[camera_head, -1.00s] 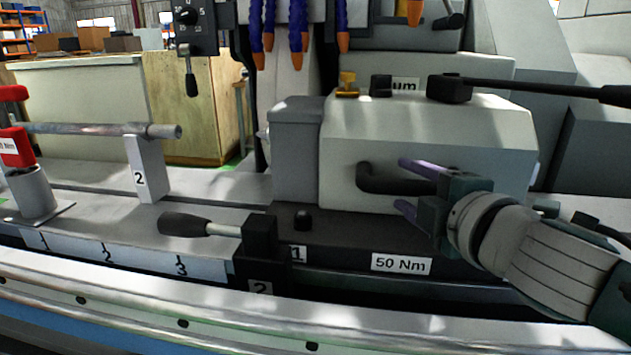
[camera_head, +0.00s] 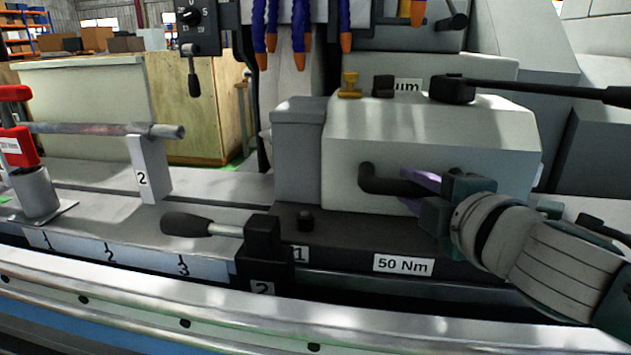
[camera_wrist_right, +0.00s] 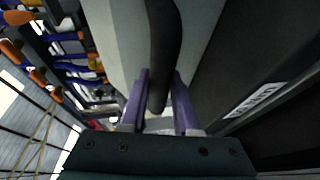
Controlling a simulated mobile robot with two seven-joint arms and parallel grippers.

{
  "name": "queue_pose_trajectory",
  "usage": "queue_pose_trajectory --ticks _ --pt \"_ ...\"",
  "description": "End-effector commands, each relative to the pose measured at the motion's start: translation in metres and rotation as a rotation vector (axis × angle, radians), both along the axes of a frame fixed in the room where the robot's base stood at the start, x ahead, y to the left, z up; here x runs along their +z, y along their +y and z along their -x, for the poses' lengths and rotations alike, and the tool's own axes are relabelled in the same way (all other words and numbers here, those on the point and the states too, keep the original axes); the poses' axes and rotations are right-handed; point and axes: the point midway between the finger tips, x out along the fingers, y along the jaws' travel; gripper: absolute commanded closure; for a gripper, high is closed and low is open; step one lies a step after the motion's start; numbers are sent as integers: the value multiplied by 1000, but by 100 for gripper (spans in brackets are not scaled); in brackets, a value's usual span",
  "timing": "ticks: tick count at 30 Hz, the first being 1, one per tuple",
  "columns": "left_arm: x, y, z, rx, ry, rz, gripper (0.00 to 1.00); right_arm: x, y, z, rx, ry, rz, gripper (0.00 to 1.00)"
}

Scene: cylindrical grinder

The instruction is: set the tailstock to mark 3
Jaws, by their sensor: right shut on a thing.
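The tailstock (camera_head: 430,140) is a pale grey block on a dark base, right of the centre in the head view. A black bar handle (camera_head: 379,181) stands out from its front face. My right gripper (camera_head: 420,182) is shut on this handle, and in the right wrist view its purple fingers (camera_wrist_right: 160,100) lie on both sides of the black handle (camera_wrist_right: 163,50). The scale strip (camera_head: 120,255) with marks 1, 2 and 3 lies on the bed to the left of the tailstock base. My left gripper is not in view.
A black clamp lever (camera_head: 195,226) points left at the base's front left corner. A rod (camera_head: 100,130) lies on a support labelled 2 (camera_head: 150,170). A long black lever (camera_head: 540,88) crosses above the tailstock. Blue hoses (camera_head: 298,25) hang behind.

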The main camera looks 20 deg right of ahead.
Motion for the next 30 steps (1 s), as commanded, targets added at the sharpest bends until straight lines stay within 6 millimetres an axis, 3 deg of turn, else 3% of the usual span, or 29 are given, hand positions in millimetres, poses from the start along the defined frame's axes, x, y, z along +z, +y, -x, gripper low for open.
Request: queue_pose_trajectory --ticks 24,30 --pt "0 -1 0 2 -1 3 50 -1 0 0 -1 2 0 100" --pt "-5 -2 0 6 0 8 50 -3 26 -16 1 0 -8 100"
